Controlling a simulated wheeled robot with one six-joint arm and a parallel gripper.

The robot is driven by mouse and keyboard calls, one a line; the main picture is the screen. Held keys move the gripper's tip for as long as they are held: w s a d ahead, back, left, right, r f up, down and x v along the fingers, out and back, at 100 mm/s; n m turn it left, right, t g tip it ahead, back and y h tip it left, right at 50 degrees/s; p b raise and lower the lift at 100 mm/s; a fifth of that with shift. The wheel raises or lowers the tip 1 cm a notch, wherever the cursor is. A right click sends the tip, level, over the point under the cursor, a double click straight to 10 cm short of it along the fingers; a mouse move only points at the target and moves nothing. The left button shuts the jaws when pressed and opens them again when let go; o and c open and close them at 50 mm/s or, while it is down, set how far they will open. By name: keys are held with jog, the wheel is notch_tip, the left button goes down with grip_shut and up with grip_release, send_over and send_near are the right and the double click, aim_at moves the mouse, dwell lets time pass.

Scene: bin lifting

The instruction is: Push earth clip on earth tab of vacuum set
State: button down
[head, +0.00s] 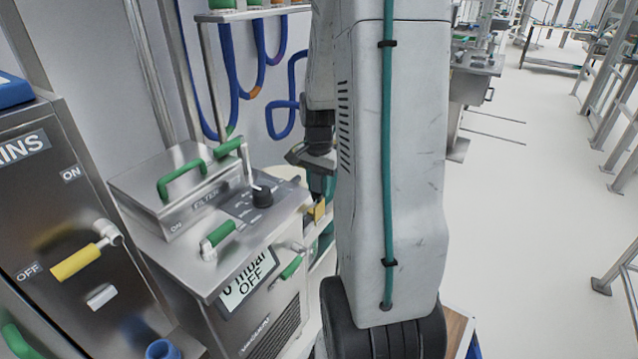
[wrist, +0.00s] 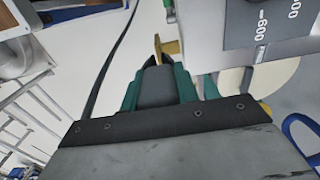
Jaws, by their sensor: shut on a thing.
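The vacuum set (head: 268,222) is a steel cabinet with a tilted display reading "0 mbar OFF", a black knob and green handles. My gripper (head: 322,194) is beside its right upper edge, pointing down. It is shut on a small yellow piece, which looks like the earth clip (head: 319,210). In the wrist view the yellow clip (wrist: 168,47) shows at the tips of my gripper (wrist: 160,58), close to the cabinet's edge. I cannot make out the earth tab or tell whether the clip touches the cabinet.
A steel panel with a yellow-handled ON/OFF lever (head: 78,262) stands at the left. Blue hoses (head: 232,80) hang on the wall behind the vacuum set. A pale round vessel (wrist: 262,78) lies beyond the cabinet edge. Open floor (head: 530,200) is at the right.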

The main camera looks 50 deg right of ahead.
aim_at(318, 195)
jog(key=shift+f, duration=0.15)
jog(key=shift+f, duration=0.95)
jog(key=shift+f, duration=1.05)
dwell(0.6)
jog(key=c, duration=1)
grip_release()
jog(key=shift+o, duration=0.2)
jog(key=shift+w+r, duration=0.1)
jog(key=shift+r, duration=0.2)
notch_tip(318, 195, up, 7)
jog(key=shift+r, duration=0.1)
